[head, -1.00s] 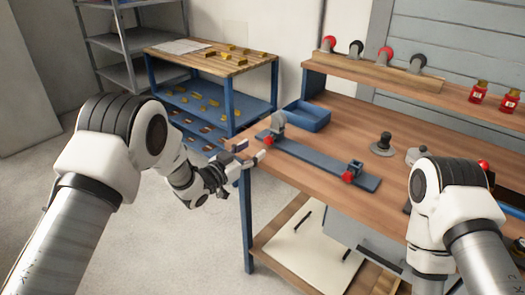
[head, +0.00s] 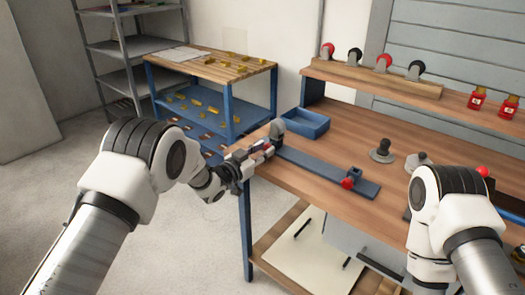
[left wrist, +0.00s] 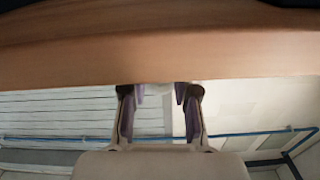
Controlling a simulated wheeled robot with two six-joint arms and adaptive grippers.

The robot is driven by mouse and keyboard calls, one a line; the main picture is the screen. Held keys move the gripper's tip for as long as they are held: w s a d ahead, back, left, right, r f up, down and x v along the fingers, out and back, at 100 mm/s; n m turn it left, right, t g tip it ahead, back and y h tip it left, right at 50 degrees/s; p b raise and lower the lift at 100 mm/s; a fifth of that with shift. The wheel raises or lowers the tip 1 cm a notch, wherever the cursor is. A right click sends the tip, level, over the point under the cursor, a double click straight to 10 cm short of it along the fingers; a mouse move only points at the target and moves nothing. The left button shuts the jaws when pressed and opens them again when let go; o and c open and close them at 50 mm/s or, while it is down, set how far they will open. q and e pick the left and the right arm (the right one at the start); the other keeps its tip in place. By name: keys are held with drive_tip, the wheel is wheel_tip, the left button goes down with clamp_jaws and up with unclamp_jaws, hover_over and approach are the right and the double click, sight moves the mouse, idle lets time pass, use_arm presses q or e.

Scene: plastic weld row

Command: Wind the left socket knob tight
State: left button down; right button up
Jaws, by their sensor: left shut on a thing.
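The blue-grey bar (head: 325,172) lies on the wooden bench, with a grey upright socket (head: 278,129) at its left end and a second socket with a red knob (head: 347,183) at its right end. My left gripper (head: 264,148) is at the left socket, shut on its red knob, which is mostly hidden by the fingers. In the left wrist view the two fingers (left wrist: 160,95) reach up to the wooden bench edge (left wrist: 160,50), and the knob cannot be made out. My right arm shows at the right, but its gripper is out of view.
A blue tray (head: 306,122) sits behind the left socket. Dark grey knobbed pieces (head: 382,152) stand right of the bar. A blue cart (head: 210,100) stands left of the bench.

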use_arm(q)
drive_tip(key=m+b, duration=0.2)
drive_tip(key=m, duration=0.1)
drive_tip(key=shift+f+m, duration=0.2)
drive_tip(key=shift+m, duration=0.1)
drive_tip(key=shift+r+m+b, duration=0.1)
drive_tip(key=shift+m+b, duration=1.25)
drive_tip(key=shift+m, duration=0.35)
drive_tip(key=c, duration=0.9)
unclamp_jaws()
drive_tip(key=shift+s, duration=0.1)
drive_tip(key=shift+o, duration=0.2)
